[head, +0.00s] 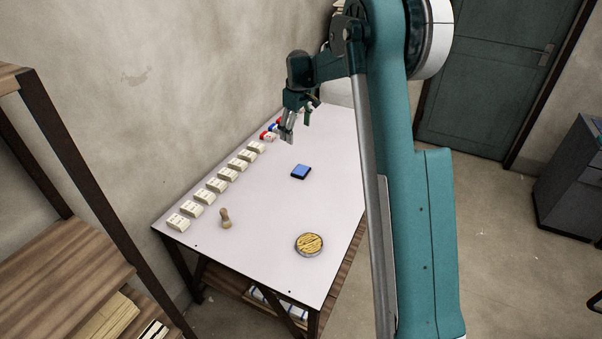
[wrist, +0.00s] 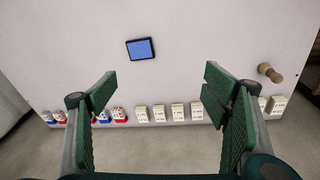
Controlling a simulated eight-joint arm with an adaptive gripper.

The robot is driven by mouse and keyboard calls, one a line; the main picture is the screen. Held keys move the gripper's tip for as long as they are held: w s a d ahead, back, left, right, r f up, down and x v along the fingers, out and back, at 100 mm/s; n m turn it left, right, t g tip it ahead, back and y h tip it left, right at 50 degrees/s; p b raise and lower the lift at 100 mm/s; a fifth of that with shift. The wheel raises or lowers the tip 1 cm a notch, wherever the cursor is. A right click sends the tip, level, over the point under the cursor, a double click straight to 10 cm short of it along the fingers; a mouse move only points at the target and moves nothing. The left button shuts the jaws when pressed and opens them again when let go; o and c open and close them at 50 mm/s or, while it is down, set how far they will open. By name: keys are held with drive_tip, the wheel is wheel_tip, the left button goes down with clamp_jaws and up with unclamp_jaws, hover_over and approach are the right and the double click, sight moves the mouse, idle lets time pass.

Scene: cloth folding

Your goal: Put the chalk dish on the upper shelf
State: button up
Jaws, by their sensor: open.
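A round dish (head: 309,244) filled with yellowish sticks, which looks like the chalk dish, sits on the white tabletop near its front right edge in the head view. It is not in the wrist view. My gripper (head: 288,132) is above the far part of the table, well away from the dish. In the wrist view my gripper (wrist: 160,90) is open, with nothing between its fingers. A wooden shelf unit stands at the left of the head view, with an upper board (head: 12,78) partly cut off by the frame and a lower board (head: 60,262).
A blue pad (head: 300,172) lies mid-table, also in the wrist view (wrist: 141,48). A wooden stamp (head: 225,218) stands near the left front. Several white labelled blocks (head: 204,197) line the wall side, with red and blue items (head: 268,136) beyond. A dark post (head: 95,200) fronts the shelves.

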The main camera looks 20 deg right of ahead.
drive_tip(key=w+d+f+n+g, duration=0.1)
drive_tip(key=w+d+f, duration=0.2)
drive_tip(key=w+f, duration=0.6)
drive_tip(key=n, duration=0.1)
hover_over(301, 170)
wheel_tip(301, 170, down, 12)
drive_tip(key=shift+w+d+f+g, duration=0.15)
drive_tip(key=shift+f+g, duration=0.25)
drive_tip(key=shift+f, duration=0.2)
drive_tip(key=shift+f, duration=1.3)
drive_tip(key=shift+f+b, duration=0.35)
drive_tip(key=shift+f, duration=2.25)
